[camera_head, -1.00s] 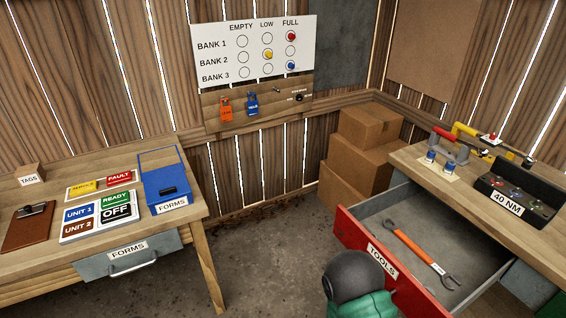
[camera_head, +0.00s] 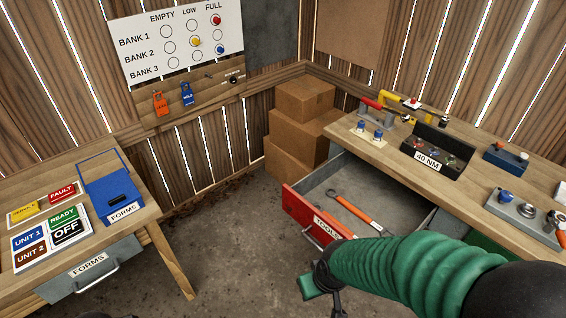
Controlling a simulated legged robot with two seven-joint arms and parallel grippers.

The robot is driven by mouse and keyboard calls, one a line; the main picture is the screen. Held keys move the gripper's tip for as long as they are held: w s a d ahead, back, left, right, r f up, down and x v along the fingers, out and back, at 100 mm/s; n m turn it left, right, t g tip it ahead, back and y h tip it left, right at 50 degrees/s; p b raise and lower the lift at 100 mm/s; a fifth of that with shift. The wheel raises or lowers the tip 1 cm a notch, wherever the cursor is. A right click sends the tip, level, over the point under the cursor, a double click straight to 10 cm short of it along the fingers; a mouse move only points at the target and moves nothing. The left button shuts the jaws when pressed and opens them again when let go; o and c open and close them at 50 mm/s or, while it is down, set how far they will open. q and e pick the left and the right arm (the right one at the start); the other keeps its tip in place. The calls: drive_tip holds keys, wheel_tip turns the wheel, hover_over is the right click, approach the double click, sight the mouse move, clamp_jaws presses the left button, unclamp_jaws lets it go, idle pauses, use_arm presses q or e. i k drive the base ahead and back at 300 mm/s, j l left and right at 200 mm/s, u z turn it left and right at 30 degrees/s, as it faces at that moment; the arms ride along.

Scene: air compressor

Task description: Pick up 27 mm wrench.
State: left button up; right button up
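An orange-handled wrench (camera_head: 358,212) with grey ends lies in the open red-fronted drawer (camera_head: 303,216) labelled TOOLS. My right arm, in a green sleeve, comes in from the lower right and covers the near part of the drawer. My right gripper (camera_head: 335,300) hangs in front of the drawer, outside it and apart from the wrench. Its fingers are small, dark and partly cut by the bottom edge, so their opening is unclear.
The right workbench (camera_head: 400,165) holds a black 40 NM tray (camera_head: 437,152), a blue box (camera_head: 506,158) and a grey plate (camera_head: 524,218) with fittings. Cardboard boxes (camera_head: 300,125) stand behind the drawer. The left table (camera_head: 140,215) carries signs. Floor between is clear.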

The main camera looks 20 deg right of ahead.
sight(363, 217)
drive_tip(key=z, duration=1.4)
